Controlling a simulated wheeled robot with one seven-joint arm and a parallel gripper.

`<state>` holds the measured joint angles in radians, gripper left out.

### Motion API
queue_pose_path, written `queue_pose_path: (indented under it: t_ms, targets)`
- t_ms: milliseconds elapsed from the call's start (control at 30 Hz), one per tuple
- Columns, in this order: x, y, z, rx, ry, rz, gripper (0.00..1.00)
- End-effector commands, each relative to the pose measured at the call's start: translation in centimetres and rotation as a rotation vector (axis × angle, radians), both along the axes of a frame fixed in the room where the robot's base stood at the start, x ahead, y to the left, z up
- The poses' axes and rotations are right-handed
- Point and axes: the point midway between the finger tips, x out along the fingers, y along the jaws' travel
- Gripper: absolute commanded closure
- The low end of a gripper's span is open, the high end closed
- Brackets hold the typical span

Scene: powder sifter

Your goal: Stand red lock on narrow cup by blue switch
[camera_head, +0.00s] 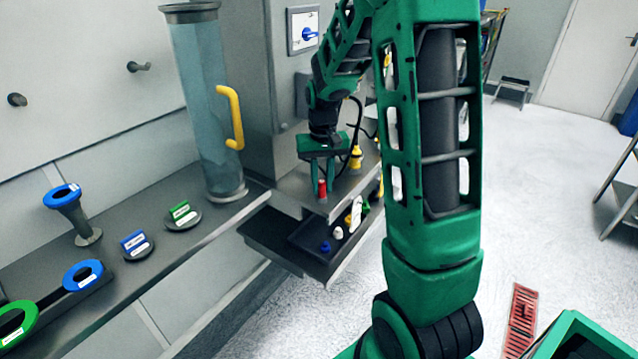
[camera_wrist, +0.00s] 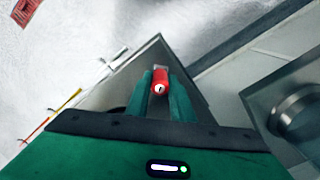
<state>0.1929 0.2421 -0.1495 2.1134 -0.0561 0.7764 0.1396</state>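The red lock (camera_head: 322,189) is between the fingertips of my gripper (camera_head: 322,182), close above or at the front edge of the grey cabinet ledge. In the wrist view, the red lock (camera_wrist: 160,86) sits between the two green fingers of my gripper (camera_wrist: 160,92), which appear closed on its sides. Its round red end with a keyhole faces the camera. The blue switch (camera_head: 310,35) is on a white plate high on the grey cabinet, behind my gripper. I cannot make out a narrow cup near it.
A yellow item (camera_head: 355,157) stands on the ledge near my gripper. Below is an open dark tray (camera_head: 276,238) with several small coloured pieces.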

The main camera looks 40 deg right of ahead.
Motion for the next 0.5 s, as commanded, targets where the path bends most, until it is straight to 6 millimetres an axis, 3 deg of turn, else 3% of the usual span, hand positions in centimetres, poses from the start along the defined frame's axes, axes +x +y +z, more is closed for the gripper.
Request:
queue_pose_path:
  t_ms: [33, 67, 367, 500]
  targets:
    - [0.0, 0.0, 0.0, 0.000, 0.000, 0.000, 0.66]
    - [0.0, 0.0, 0.0, 0.000, 0.000, 0.000, 0.59]
    - [0.0, 0.0, 0.1, 0.000, 0.000, 0.000, 0.59]
    - [0.1, 0.0, 1.0, -0.001, -0.002, 0.000, 0.59]
